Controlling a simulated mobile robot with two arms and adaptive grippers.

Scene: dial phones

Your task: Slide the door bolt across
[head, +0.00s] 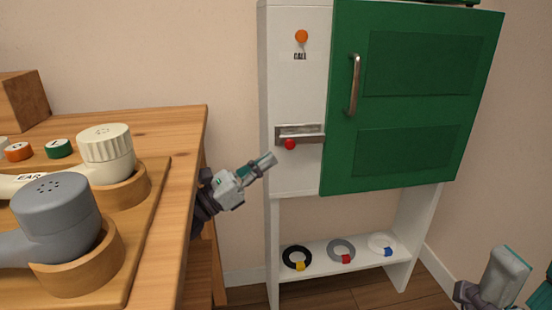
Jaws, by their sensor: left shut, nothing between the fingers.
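The door bolt (299,133) is a metal bar in a plate on the white frame, left of the green door (415,95). Its red knob (290,144) hangs below the bar, towards the left part of the plate. The door stands shut in its frame and has a vertical metal handle (354,84). My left gripper (270,160) is shut and empty, below and left of the red knob, and looks apart from it. My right gripper (509,270) shows only partly at the lower right, far from the bolt; its fingertips cannot be made out.
A wooden table (180,130) at the left bears a grey handset (58,205) and a cream handset (105,150) in wooden cups. An orange knob (301,37) marked CALL sits above the bolt. A low shelf (320,267) holds black, grey and white rings.

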